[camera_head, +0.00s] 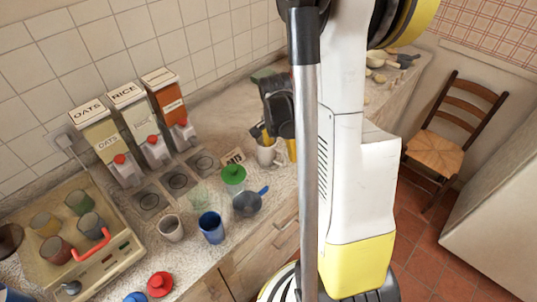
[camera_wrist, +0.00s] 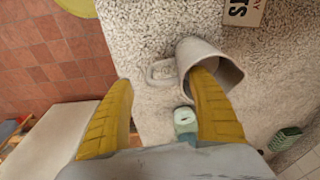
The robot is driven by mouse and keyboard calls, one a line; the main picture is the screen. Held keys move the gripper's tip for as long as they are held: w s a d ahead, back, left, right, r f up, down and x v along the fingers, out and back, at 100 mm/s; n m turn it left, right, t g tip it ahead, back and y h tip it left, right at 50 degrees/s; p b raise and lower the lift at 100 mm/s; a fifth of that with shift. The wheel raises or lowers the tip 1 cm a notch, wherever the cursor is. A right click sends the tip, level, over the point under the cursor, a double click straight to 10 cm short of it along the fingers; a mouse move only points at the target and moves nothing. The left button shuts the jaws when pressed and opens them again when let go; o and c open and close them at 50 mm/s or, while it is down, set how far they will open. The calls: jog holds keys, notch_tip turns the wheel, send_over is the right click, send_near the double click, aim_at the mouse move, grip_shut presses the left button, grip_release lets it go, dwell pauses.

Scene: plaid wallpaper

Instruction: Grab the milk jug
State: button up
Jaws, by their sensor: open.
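The milk jug is probably the pale grey-white jug (camera_head: 267,154) on the counter; in the wrist view the jug (camera_wrist: 213,50) shows its open mouth and a handle on its left. My gripper (camera_head: 280,148) is at the jug with its jaws apart. In the wrist view my gripper (camera_wrist: 162,80) has one yellow finger reaching into or over the jug's mouth. The other finger is left of the handle, apart from it. Whether a finger touches the jug I cannot tell.
A green-lidded jar (camera_head: 233,177), a dark blue pan (camera_head: 246,205) and a blue cup (camera_head: 211,229) stand left of the jug. A small sign (camera_head: 232,157) is close by. A pale green object (camera_wrist: 185,120) lies between my fingers' bases. The counter's edge drops to red floor tiles.

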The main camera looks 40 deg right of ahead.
notch_tip(320, 180, down, 2)
jog(key=shift+w+d+f, duration=0.1)
jog(key=shift+d, duration=0.05)
jog(key=shift+c, duration=0.6)
jog(key=c, duration=1.3)
jog(key=shift+c, duration=0.2)
jog(key=shift+r+p, duration=0.3)
jog(key=shift+r, duration=0.9)
jog(key=shift+r+p, duration=0.3)
jog(key=shift+r, duration=0.65)
jog(key=s+d+r+p, duration=0.2)
jog(key=s+d+r, duration=0.4)
jog(key=s+d, duration=0.2)
jog(key=shift+d+r, duration=0.2)
jog(key=shift+r, duration=0.2)
